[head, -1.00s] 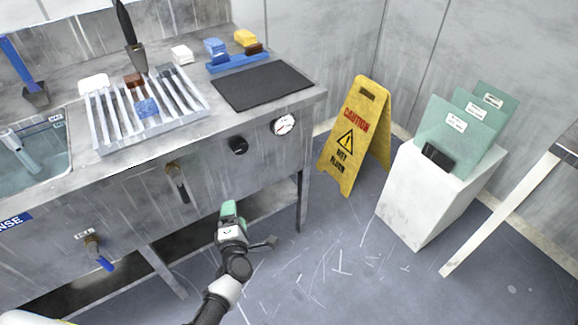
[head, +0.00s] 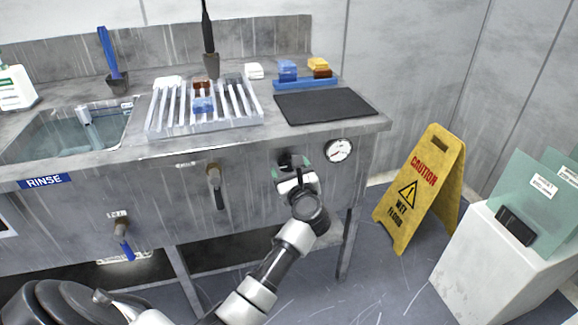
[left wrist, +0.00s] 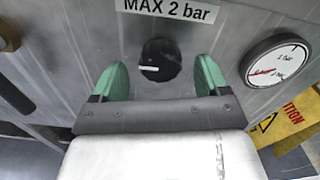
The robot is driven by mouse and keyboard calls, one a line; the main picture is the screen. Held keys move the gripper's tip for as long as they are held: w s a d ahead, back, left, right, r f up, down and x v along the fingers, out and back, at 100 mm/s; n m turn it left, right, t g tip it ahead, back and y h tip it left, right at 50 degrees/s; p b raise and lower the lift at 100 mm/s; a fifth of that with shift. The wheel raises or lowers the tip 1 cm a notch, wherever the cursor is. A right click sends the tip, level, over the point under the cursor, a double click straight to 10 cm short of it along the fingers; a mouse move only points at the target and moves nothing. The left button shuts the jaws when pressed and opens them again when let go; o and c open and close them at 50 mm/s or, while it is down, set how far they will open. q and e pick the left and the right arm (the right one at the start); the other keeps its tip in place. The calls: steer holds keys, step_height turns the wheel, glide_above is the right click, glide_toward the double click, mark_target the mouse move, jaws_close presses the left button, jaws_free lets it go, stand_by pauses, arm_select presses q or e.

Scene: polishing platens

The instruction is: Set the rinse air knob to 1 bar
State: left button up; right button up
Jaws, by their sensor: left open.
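The rinse air knob (left wrist: 160,60) is a round black knob with a white mark on the steel front panel, below a "MAX 2 bar" label (left wrist: 170,10). My left gripper (left wrist: 157,82) is open, with one green fingertip on each side of the knob. Whether the fingers touch it cannot be told. In the head view my left gripper (head: 292,174) is at the panel and partly hides the knob. The pressure gauge (head: 338,151) is just right of the knob. In the left wrist view the gauge (left wrist: 275,60) has a red needle pointing to the lower left. My right gripper is not in view.
A black-handled valve (head: 214,185) and a blue-handled valve (head: 123,240) stick out from the panel on the left. A slotted rack (head: 160,118) and a dark mat (head: 330,105) lie on the counter. A yellow wet-floor sign (head: 422,190) stands to the right.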

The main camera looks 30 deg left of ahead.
arm_select(q)
steer(key=shift+x, duration=1.3)
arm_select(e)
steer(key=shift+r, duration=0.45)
arm_select(q)
steer(key=c, duration=0.9)
